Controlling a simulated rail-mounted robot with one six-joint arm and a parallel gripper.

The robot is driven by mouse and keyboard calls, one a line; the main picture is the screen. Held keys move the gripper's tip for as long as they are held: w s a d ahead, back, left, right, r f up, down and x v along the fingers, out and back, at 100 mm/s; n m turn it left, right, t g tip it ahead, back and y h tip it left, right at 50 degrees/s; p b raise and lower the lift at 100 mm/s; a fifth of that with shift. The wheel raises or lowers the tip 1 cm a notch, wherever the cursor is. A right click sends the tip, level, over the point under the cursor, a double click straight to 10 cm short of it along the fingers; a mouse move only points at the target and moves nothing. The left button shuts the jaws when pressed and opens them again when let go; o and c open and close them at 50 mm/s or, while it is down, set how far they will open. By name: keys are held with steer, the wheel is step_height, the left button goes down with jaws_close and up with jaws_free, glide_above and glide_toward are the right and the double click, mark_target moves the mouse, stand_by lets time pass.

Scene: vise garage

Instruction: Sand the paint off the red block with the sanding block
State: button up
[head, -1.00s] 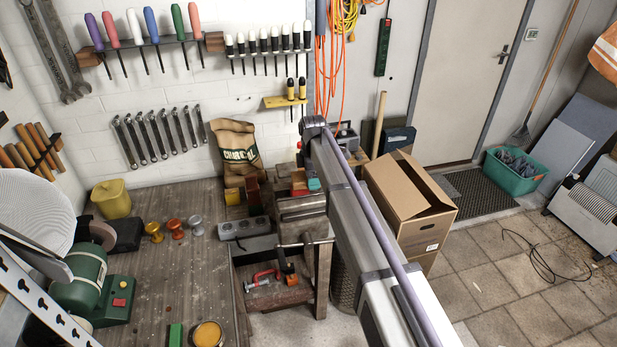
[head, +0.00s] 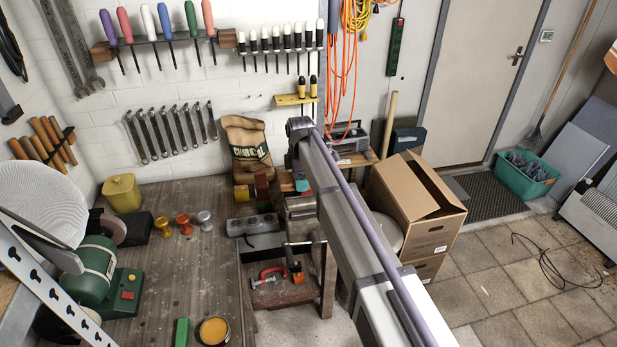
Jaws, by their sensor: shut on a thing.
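My gripper (head: 299,165) is small and mostly hidden below the end of my arm, over the vise (head: 300,208) at the bench's right edge. It is shut on a small teal thing (head: 302,184) that appears to be the sanding block. A reddish block (head: 287,183), seemingly the red block, shows just left of the teal piece, at the top of the vise. Whether the two touch cannot be told. The paint on its top is too small to judge.
Brown and yellowish blocks (head: 262,187) stand left of the vise, by the charcoal bag (head: 246,146). A grey box with round openings (head: 252,225) lies in front of them. A cardboard box (head: 415,203) stands right of my arm. The bench's middle (head: 190,265) is mostly clear.

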steer(key=shift+r, duration=0.1)
step_height(320, 180, up, 6)
steer(key=p, duration=0.6)
step_height(320, 180, up, 3)
steer(key=p, duration=0.3)
steer(key=shift+r, duration=0.1)
